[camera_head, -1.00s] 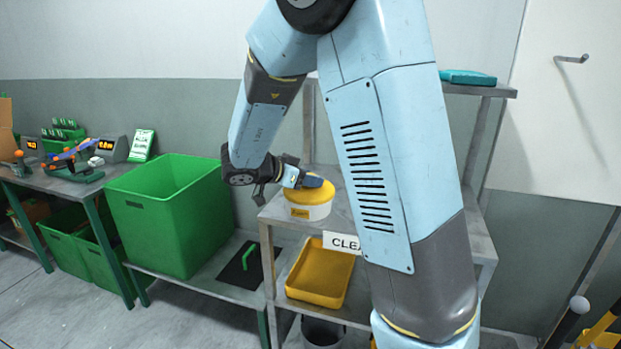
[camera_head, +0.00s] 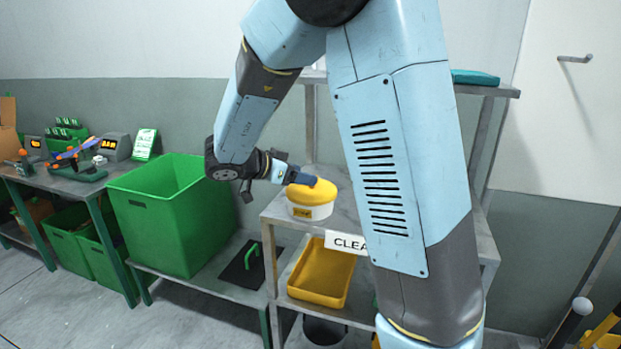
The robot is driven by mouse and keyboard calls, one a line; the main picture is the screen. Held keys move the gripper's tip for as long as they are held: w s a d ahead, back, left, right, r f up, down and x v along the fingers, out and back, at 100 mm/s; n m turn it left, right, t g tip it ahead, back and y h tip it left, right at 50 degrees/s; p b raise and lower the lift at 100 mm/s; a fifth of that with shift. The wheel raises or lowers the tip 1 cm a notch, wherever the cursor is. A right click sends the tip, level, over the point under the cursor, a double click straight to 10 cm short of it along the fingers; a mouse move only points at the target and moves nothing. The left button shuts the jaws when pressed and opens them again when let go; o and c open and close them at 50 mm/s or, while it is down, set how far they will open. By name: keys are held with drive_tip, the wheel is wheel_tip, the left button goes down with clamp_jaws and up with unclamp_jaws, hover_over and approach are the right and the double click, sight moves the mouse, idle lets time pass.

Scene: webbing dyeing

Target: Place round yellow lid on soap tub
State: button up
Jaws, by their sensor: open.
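A yellow tray (camera_head: 322,274) lies on the shelf below, beside a sign reading "CLEA". A large green bin (camera_head: 160,225) stands left of the rack. A teal item (camera_head: 474,77) lies on the top shelf at right. A workbench (camera_head: 60,180) is at far left.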

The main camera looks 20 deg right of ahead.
drive_tip(key=v, duration=0.7)
drive_tip(key=w+d+r+n+t+y, duration=0.25)
drive_tip(key=w+r+t+y, duration=0.35)
drive_tip(key=r+t, duration=0.3)
drive_tip(key=s+a+r+n+t+y, duration=0.1)
drive_tip(key=s+a+r+n+y, duration=0.1)
drive_tip(key=s+r+n+y, duration=0.35)
drive_tip(key=s+d+f+n+g, duration=0.2)
drive_tip(key=s+d+f+g, duration=0.1)
drive_tip(key=s, duration=0.5)
drive_tip(key=s+d+f+n+g, duration=0.2)
drive_tip(key=s+d+f, duration=0.1)
drive_tip(key=s, duration=0.6)
drive_tip(key=s+d+f+n+g, duration=0.2)
drive_tip(key=s+d+f+g, duration=0.1)
drive_tip(key=s, duration=0.5)
drive_tip(key=shift+s+d+f+g+y, duration=0.2)
drive_tip(key=shift+d+f+g+y, duration=0.1)
drive_tip(key=shift+f+y, duration=0.1)
